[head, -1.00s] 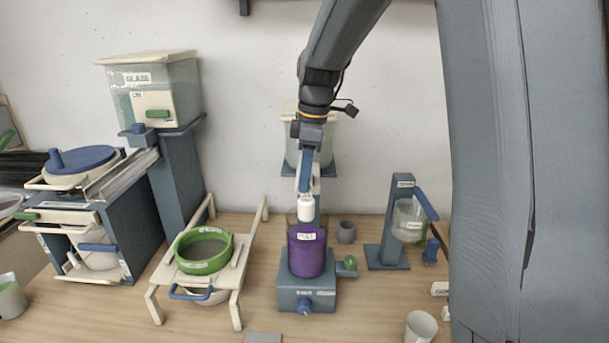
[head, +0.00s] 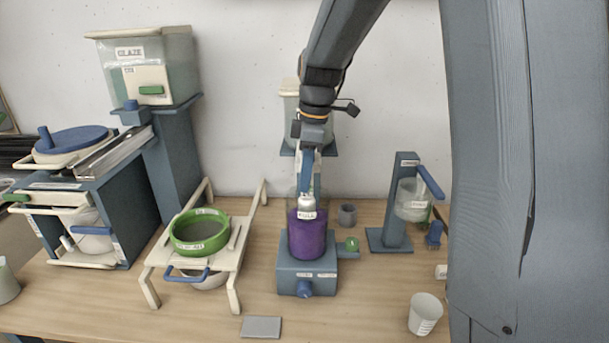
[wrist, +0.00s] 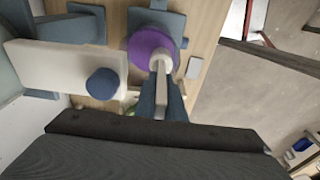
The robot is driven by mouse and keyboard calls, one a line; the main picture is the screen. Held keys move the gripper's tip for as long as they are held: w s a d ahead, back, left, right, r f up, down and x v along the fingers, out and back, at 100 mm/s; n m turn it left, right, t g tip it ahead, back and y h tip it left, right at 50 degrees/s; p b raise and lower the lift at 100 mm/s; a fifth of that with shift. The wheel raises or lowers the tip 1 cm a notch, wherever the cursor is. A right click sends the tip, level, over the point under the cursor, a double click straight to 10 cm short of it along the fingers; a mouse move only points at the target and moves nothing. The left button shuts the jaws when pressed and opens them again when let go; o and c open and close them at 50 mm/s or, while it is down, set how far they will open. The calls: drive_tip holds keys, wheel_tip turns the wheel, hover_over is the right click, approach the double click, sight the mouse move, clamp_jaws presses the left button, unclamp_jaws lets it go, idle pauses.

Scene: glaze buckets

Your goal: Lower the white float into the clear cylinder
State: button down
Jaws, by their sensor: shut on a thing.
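The clear cylinder (head: 308,240) stands upright on a blue-grey stand and holds purple liquid, with a small label on its front. The white float (head: 306,202) is at the cylinder's upper part, just above the purple; its lower end is hard to make out behind the label. My gripper (head: 308,180) is above the cylinder, shut on the float's upper part. In the wrist view the pale float (wrist: 161,62) sits at the tips of my gripper (wrist: 160,82), over the near side of the purple cylinder (wrist: 146,42).
A green sieve (head: 199,232) rests on a cream rack to the left. A small grey cup (head: 347,214) and a blue-grey stand with a clear jar (head: 411,200) are to the right. A white cup (head: 426,313) and a grey tile (head: 261,327) are at the front.

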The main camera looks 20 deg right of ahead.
sight(305, 198)
drive_tip(key=shift+f+b, duration=2.1)
drive_tip(key=shift+f, duration=0.85)
drive_tip(key=c, duration=1.8)
unclamp_jaws()
drive_tip(key=shift+o, duration=0.2)
